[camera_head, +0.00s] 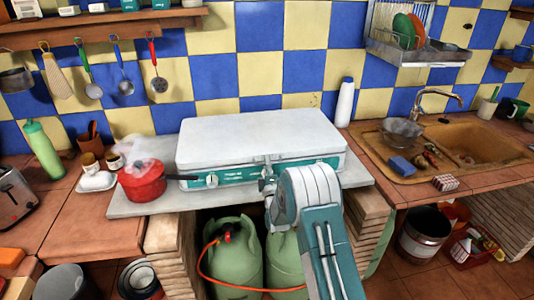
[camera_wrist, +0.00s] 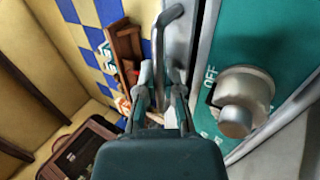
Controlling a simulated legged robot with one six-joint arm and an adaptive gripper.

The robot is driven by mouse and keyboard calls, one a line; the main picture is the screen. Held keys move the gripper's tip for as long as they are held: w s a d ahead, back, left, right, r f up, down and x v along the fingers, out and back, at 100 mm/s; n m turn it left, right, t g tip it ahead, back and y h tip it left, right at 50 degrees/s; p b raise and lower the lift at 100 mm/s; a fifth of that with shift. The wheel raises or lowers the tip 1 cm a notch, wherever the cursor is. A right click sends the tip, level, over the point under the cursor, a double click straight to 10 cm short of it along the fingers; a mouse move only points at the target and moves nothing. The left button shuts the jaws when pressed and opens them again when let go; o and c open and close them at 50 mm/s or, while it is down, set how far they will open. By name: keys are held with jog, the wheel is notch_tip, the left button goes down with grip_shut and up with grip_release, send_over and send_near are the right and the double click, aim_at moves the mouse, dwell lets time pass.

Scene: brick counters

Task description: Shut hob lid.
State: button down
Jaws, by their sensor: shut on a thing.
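The hob (camera_head: 235,174) stands on a grey slab, with a teal front panel and knobs. Its white lid (camera_head: 255,135) lies flat over the top; I cannot tell whether it is fully down. My gripper (camera_head: 266,184) is at the middle of the hob's front edge, just below the lid. In the wrist view my gripper (camera_wrist: 162,88) is shut on a bent grey metal handle (camera_wrist: 167,35). The teal panel (camera_wrist: 230,45) with a round metal knob (camera_wrist: 241,100) marked OFF is right beside it. In the head view my arm hides part of the hob's front.
A steaming red pot (camera_head: 142,181) stands left of the hob, its dark handle pointing toward the hob. A white bottle (camera_head: 345,102) stands behind the hob's right corner. Green gas cylinders (camera_head: 233,258) with an orange hose are below. A sink (camera_head: 470,142) is at right.

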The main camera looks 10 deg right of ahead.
jog(key=shift+s+f, duration=0.1)
jog(key=shift+f, duration=0.75)
jog(key=shift+s+f, duration=0.1)
jog(key=c, duration=1)
grip_release()
jog(key=shift+c, duration=0.2)
jog(key=v, duration=1.1)
jog(key=shift+s+f, duration=0.2)
jog(key=shift+s, duration=0.1)
